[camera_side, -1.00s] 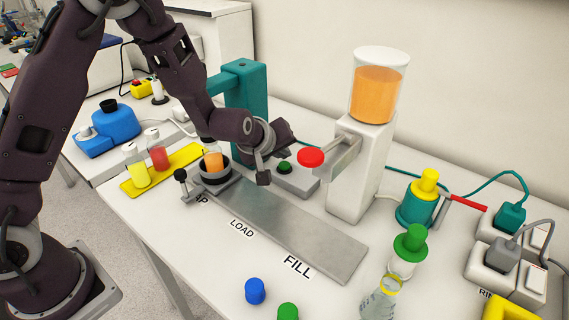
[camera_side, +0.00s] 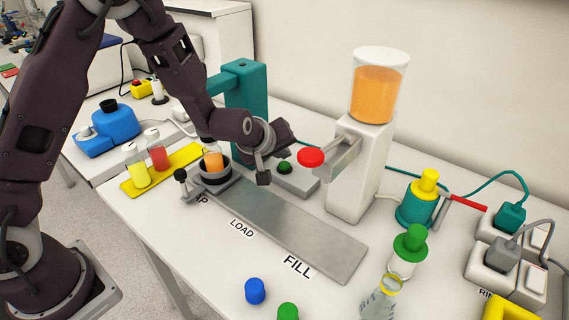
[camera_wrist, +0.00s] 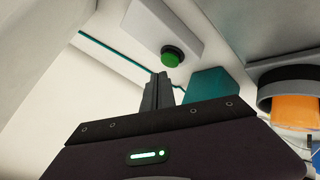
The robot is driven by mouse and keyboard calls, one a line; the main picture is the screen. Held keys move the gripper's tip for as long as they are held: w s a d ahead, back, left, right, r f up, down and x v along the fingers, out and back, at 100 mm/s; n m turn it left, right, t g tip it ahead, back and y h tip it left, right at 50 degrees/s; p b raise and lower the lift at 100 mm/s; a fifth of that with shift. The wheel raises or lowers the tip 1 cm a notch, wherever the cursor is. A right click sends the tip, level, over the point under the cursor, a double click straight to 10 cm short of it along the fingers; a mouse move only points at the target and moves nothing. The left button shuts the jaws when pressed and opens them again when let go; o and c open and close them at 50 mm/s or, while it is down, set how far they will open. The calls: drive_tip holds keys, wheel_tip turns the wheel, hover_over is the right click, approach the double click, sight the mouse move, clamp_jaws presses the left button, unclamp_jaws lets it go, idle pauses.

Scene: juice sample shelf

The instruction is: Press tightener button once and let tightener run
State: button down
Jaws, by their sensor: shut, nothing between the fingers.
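The tightener button is a green button (camera_side: 284,167) on a grey box (camera_side: 297,181); the green button (camera_wrist: 171,57) also shows in the wrist view, just beyond my fingertips. My gripper (camera_wrist: 158,82) is shut and empty, with its fingers pointing toward the button and a small gap seen between them. In the side view my gripper (camera_side: 263,178) is left of the button box. The teal tightener column (camera_side: 246,100) stands behind my wrist. A jar with orange juice (camera_side: 212,161) sits in a dark round holder at the CAP end of the grey slide.
A dispenser with an orange tank (camera_side: 377,95) and red knob (camera_side: 311,158) stands right of the button box. A yellow tray (camera_side: 187,159) with two sample bottles is at left. Blue (camera_side: 255,291) and green (camera_side: 288,312) caps lie at the front.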

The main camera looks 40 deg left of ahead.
sight(283, 166)
drive_tip(key=shift+f, duration=0.4)
drive_tip(key=shift+f, duration=0.55)
idle(0.5)
drive_tip(key=shift+r, duration=0.95)
drive_tip(key=shift+r, duration=2.55)
